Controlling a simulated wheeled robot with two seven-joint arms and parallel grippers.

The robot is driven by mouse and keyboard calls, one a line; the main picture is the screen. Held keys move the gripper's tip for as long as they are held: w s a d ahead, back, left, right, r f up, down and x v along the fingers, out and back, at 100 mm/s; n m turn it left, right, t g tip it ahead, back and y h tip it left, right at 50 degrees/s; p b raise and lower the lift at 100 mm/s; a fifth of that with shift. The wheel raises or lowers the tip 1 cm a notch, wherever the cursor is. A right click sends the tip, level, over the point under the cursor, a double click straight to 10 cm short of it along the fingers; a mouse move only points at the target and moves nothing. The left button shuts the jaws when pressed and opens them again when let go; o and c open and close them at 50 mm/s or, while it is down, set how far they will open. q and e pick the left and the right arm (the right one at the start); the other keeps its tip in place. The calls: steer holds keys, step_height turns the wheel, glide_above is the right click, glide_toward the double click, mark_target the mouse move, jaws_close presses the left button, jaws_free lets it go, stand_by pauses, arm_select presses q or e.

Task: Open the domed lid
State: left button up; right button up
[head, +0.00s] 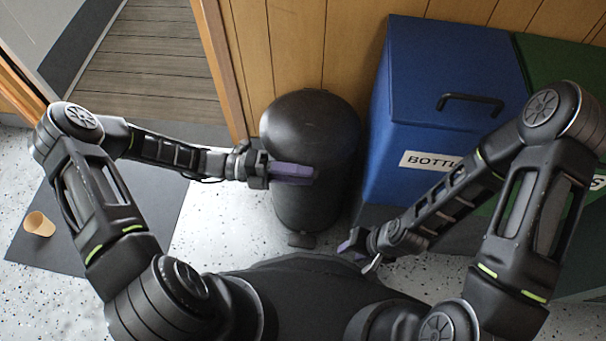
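A black cylindrical bin with a domed lid (312,118) stands upright on the floor against the wooden wall, in the middle of the head view. The lid looks shut. A small pedal (301,240) sticks out at its foot. My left gripper (298,173) reaches in from the left and lies in front of the bin, just below the dome; I cannot tell whether it touches. Its purple fingers appear together, seen from above. My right gripper (352,246) is low, to the right of the bin's foot, and its fingers are partly hidden by the wrist.
A blue box marked "BOTTL" (408,85) with a black handle stands right of the bin. A green box (565,62) is beside it. A tan cup (39,224) lies on a dark mat (40,254) at left. A doorway opens at upper left.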

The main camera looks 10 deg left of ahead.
arm_select(q)
steer(key=shift+d, duration=0.3)
jaws_close()
stand_by(1.3)
